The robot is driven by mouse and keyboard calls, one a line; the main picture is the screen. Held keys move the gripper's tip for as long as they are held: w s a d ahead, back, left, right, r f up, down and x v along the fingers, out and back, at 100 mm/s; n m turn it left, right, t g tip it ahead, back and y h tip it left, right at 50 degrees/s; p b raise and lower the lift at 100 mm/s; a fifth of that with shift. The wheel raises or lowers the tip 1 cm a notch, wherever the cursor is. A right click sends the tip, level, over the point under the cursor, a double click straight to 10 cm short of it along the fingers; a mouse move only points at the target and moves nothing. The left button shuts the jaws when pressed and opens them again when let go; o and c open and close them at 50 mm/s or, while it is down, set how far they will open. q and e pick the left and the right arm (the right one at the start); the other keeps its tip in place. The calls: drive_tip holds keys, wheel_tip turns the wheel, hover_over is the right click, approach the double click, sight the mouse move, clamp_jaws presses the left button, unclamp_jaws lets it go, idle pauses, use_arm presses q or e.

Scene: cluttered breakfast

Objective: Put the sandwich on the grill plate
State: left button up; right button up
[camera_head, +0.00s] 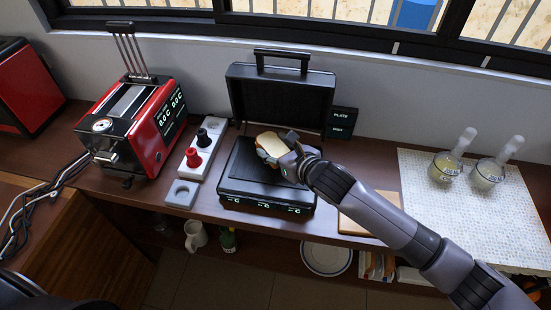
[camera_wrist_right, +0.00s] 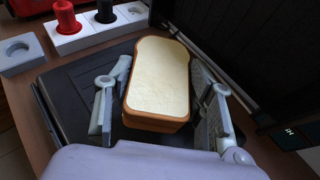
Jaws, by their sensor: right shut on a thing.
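The sandwich (camera_head: 270,144) is a stack of bread slices over the grill's lower plate (camera_head: 246,174). In the right wrist view the sandwich (camera_wrist_right: 158,80) lies between the two fingers of my right gripper (camera_wrist_right: 160,108), which is shut on it. In the head view my right gripper (camera_head: 283,153) reaches in from the right and covers part of the sandwich. The black grill stands open, its lid (camera_head: 282,98) raised at the back. I cannot tell whether the sandwich touches the plate. My left gripper is not in view.
A red toaster (camera_head: 140,125) and a white holder with red and black knobs (camera_head: 202,148) stand left of the grill. A wooden board (camera_head: 352,225) lies right of it, partly under my arm. Two glass flasks (camera_head: 447,165) stand on a white mat (camera_head: 425,190) at the right.

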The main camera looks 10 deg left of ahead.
drive_tip(key=shift+f, duration=1.9)
drive_tip(key=shift+f, duration=0.15)
drive_tip(key=o, duration=1.2)
drive_tip(key=shift+s+d+r, duration=0.1)
drive_tip(key=shift+d+r, duration=0.05)
drive_tip(key=shift+r, duration=0.05)
drive_tip(key=v, duration=1.1)
drive_tip(key=shift+s+d+r, duration=0.1)
drive_tip(key=shift+s+d, duration=0.15)
